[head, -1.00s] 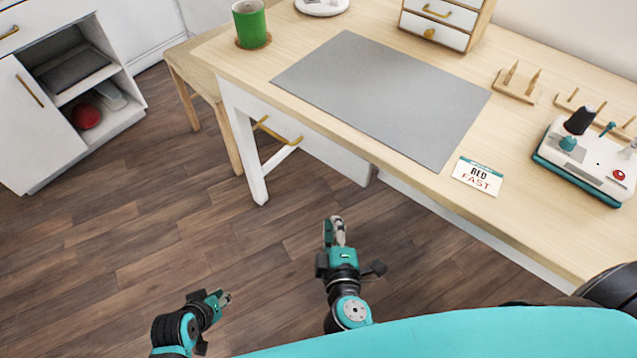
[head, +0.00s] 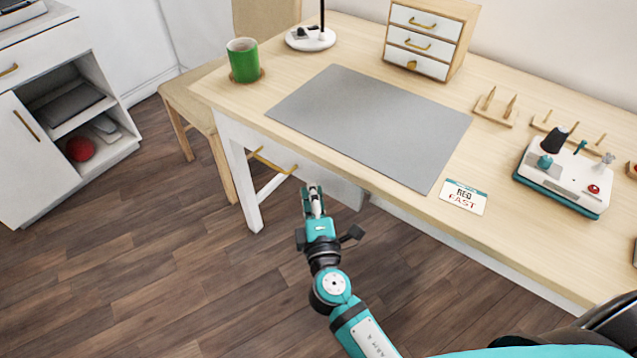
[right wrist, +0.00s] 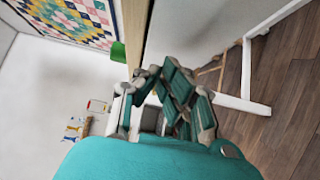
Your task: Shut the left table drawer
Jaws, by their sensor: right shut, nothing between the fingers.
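The left table drawer (head: 325,178) has a white front under the tabletop, with a gold bar handle (head: 272,161) near its left part. How far it stands out is hard to tell from above. My right gripper (head: 313,190) is shut and empty, just in front of the drawer front, to the right of the handle in the head view. Whether it touches the front is unclear. In the right wrist view my right gripper's fingers (right wrist: 165,92) are close to the table edge (right wrist: 138,35). My left gripper is out of view.
On the wooden table (head: 510,150) are a grey mat (head: 370,125), a green cup (head: 243,60), a card (head: 464,197), a small drawer box (head: 428,42) and a sewing device (head: 568,180). A chair (head: 190,92) stands left of the table. Floor (head: 150,240) is open.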

